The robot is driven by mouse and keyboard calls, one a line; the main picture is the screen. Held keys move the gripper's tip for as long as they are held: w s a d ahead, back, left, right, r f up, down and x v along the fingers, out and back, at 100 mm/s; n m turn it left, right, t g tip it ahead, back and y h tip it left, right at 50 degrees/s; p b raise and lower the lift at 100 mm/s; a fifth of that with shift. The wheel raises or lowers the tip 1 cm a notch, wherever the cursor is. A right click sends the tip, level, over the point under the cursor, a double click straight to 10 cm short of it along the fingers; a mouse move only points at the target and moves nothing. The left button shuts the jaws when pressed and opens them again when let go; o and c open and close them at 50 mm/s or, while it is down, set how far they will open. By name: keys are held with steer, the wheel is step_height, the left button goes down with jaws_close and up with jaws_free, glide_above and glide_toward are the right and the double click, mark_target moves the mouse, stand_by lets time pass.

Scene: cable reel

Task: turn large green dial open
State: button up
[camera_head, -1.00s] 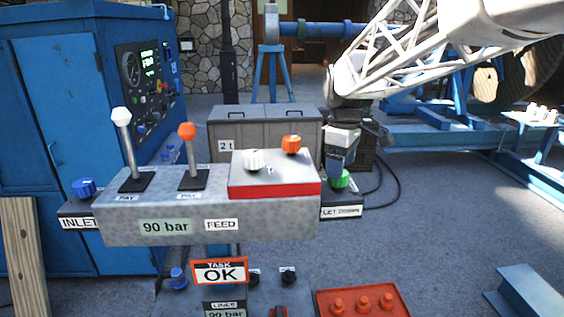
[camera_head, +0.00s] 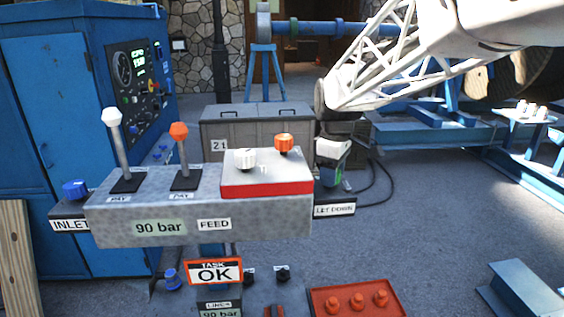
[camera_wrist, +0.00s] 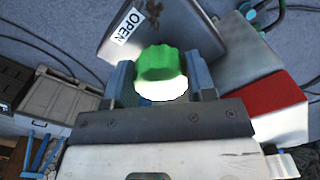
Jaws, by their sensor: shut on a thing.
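The large green dial (camera_wrist: 160,64) shows in the wrist view as a fluted knob on a grey block beside a white "OPEN" label (camera_wrist: 126,25). My gripper (camera_wrist: 160,78) has one blue-grey finger on each side of the dial and is shut on it. In the head view my gripper (camera_head: 330,177) points down at the right end of the console, above the "LET DOWN" label (camera_head: 334,210). The dial is mostly hidden there by my fingers and the console, so its turn angle cannot be read.
The grey console (camera_head: 150,205) carries a white lever (camera_head: 119,145), an orange lever (camera_head: 181,150), and a red-edged box (camera_head: 265,185) with a white knob (camera_head: 245,159) and an orange knob (camera_head: 284,142). A grey chest (camera_head: 255,130) stands behind.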

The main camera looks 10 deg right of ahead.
steer(key=shift+m, duration=0.3)
steer(key=m, duration=0.8)
steer(key=shift+a+m, duration=0.15)
steer(key=shift+m, duration=0.25)
steer(key=m, duration=0.8)
steer(key=shift+a+m, duration=0.1)
steer(key=shift+m, duration=0.2)
steer(key=o, duration=0.9)
